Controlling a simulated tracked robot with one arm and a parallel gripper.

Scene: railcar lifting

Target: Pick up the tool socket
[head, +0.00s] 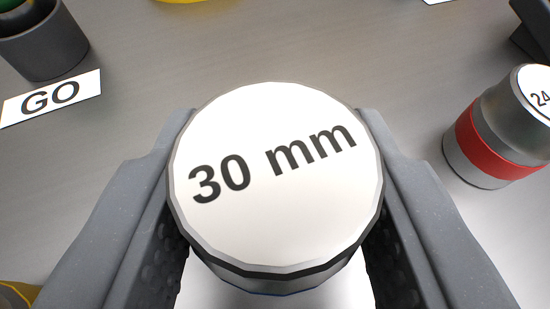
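The tool socket (272,175) is a large round piece with a white top reading "30 mm", in the middle of the head view. It is seen from above, with a dark faceted edge and a thin blue trace low at its front. My gripper (275,120) has one grey finger on each side of it, and both fingers look close against its sides. The wide top hides the actual contact and the fingertips' inner faces. Whether the socket rests on the surface or is held above it cannot be told.
A second socket (490,140) with a red band and a "24" label stands at the right on the grey metal surface (290,45). A dark cylinder (45,45) and a "GO" label (52,97) are at upper left. Yellow edges show at top and lower left.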

